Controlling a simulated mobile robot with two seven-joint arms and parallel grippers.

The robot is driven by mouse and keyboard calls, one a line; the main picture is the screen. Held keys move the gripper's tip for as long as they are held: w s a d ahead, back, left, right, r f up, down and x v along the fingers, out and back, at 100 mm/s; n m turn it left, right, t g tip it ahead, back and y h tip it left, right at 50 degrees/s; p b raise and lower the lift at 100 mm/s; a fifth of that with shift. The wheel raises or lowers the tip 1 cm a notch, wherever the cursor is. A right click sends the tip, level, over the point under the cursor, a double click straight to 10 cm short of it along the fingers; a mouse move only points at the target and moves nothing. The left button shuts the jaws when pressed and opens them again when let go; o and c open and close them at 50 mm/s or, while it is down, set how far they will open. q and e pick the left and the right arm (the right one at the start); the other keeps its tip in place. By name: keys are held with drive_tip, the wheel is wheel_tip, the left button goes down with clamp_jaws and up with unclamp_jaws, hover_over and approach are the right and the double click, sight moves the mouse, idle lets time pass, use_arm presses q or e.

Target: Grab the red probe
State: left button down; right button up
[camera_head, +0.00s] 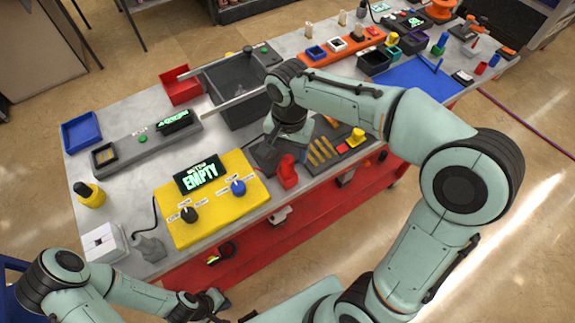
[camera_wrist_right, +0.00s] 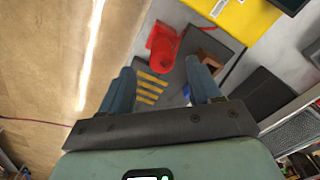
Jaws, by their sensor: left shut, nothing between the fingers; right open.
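A red piece (camera_head: 287,172), which I take for the red probe, stands at the table's front edge, right of the yellow panel. In the right wrist view the red piece (camera_wrist_right: 162,46) shows just beyond my right gripper (camera_wrist_right: 158,72). That gripper is open and empty, with its two blue-grey fingers apart and the red piece outside them. In the head view my right arm reaches over the table and hides part of the area behind the red piece. My left gripper (camera_head: 216,300) is shut and empty, low in front of the table.
The yellow panel (camera_head: 205,218) with an "EMPTY" display lies left of the red piece. A dark tray with yellow strips (camera_head: 322,152) is to its right. A grey bin (camera_head: 240,90) and a red bin (camera_head: 180,86) stand behind. Floor in front is clear.

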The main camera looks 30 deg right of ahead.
sight(288, 166)
drive_tip(key=shift+w+f, duration=0.2)
drive_tip(key=shift+f, duration=3.5)
drive_tip(key=c, duration=1.1)
